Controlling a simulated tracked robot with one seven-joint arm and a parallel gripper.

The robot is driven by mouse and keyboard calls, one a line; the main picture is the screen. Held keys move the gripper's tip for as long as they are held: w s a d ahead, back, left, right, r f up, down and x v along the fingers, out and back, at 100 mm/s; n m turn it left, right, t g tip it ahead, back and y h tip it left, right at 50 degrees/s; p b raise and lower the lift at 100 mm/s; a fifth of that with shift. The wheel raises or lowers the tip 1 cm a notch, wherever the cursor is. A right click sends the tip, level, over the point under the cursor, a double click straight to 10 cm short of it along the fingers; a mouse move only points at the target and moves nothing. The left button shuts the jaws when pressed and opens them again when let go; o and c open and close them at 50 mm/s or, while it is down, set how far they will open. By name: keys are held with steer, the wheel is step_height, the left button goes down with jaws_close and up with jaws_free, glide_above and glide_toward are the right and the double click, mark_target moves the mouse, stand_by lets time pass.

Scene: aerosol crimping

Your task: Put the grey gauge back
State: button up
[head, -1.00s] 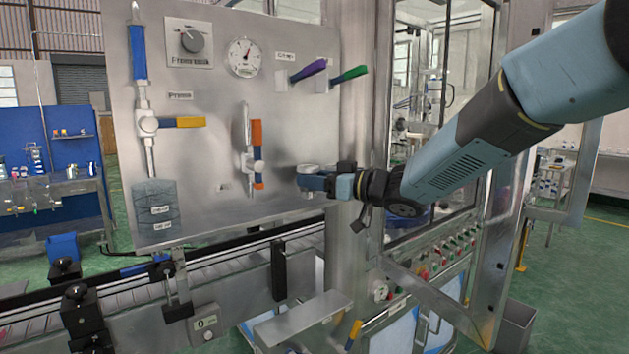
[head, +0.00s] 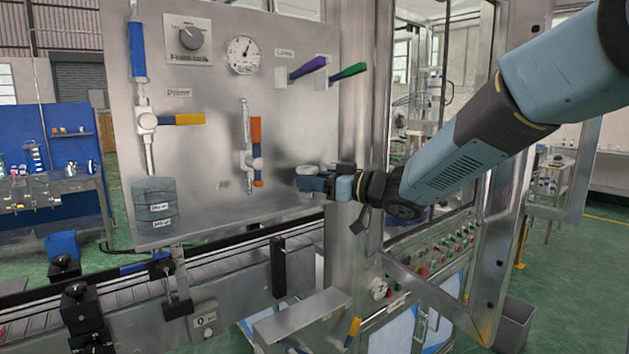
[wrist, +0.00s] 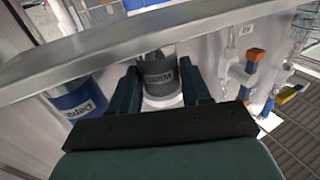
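The grey gauge (wrist: 158,75) is a dark grey cylinder with pale lettering and a white round end. In the wrist view it sits between the two dark fingers of my gripper (wrist: 160,82), which lie close against its sides. In the head view my gripper (head: 312,183) is at the lower right of the steel panel (head: 205,95), and only a small grey-white part of the gauge (head: 308,168) shows above the fingers. I cannot tell whether the gauge touches the panel or a holder.
A blue labelled cylinder (wrist: 78,103) stands beside the gauge in the wrist view, near a long metal edge (wrist: 130,42). A valve with an orange handle (head: 256,137) is left of my gripper. Purple (head: 307,68) and green (head: 348,71) handles stick out above. A conveyor (head: 220,262) runs below.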

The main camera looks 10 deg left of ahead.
mark_target(315, 169)
steer(key=o, duration=0.4)
steer(key=shift+o, duration=0.2)
steer(key=shift+r, duration=0.25)
steer(key=r, duration=0.3)
steer(key=shift+s+d+r, duration=0.15)
steer(key=shift+s, duration=0.05)
steer(key=s+d+r, duration=0.6)
steer(key=s+r, duration=0.3)
steer(key=s, duration=0.2)
steer(key=shift+s+d, duration=0.3)
steer(key=shift+d, duration=0.1)
